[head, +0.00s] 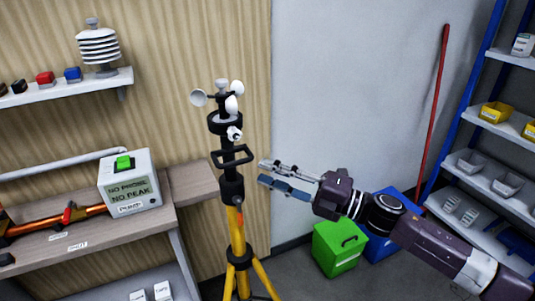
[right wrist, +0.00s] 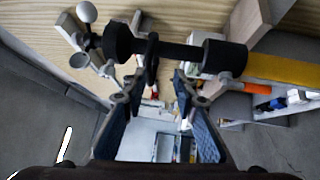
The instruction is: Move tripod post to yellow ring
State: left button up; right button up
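The tripod post (head: 231,188) stands upright on yellow tripod legs (head: 237,228). It is black, with a looped handle (head: 235,156) and a cup wind sensor (head: 223,95) on top. In the right wrist view the post (right wrist: 178,52) lies across the top, with the yellow part (right wrist: 285,70) at right. My right gripper (head: 267,173) is open and empty just right of the post at handle height. In the right wrist view its spread fingers (right wrist: 155,88) point toward the post; I cannot tell whether they touch it. I cannot make out a separate yellow ring. My left gripper is not in view.
A workbench (head: 78,236) with a display box (head: 130,184) and an orange-black tool (head: 60,221) stands left. A wall shelf (head: 65,88) is above it. A green bin (head: 338,248) and blue bin (head: 385,247) sit on the floor, near a blue rack (head: 480,90) and red pole (head: 438,95).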

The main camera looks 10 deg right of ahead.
aim_at(237, 162)
jog(key=shift+n+g, duration=0.5)
jog(key=shift+n, duration=0.2)
jog(key=a+r, duration=0.1)
jog(key=a+r+p, duration=0.1)
jog(key=a, duration=0.1)
jog(key=shift+s+a+r, duration=0.25)
jog(key=shift+s+r, duration=0.05)
jog(key=shift+s, duration=0.05)
jog(key=p+x, duration=0.1)
jog(key=x, duration=0.2)
jog(key=shift+w+a, duration=0.3)
jog(key=shift+w+a+f, duration=0.1)
jog(key=shift+w+a, duration=0.1)
jog(key=shift+a, duration=0.25)
grip_shut()
pick_arm(q)
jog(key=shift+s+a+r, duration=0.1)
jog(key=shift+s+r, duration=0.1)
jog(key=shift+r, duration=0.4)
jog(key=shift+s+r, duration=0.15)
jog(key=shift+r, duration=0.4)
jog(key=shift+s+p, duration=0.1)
jog(key=shift+p, duration=0.2)
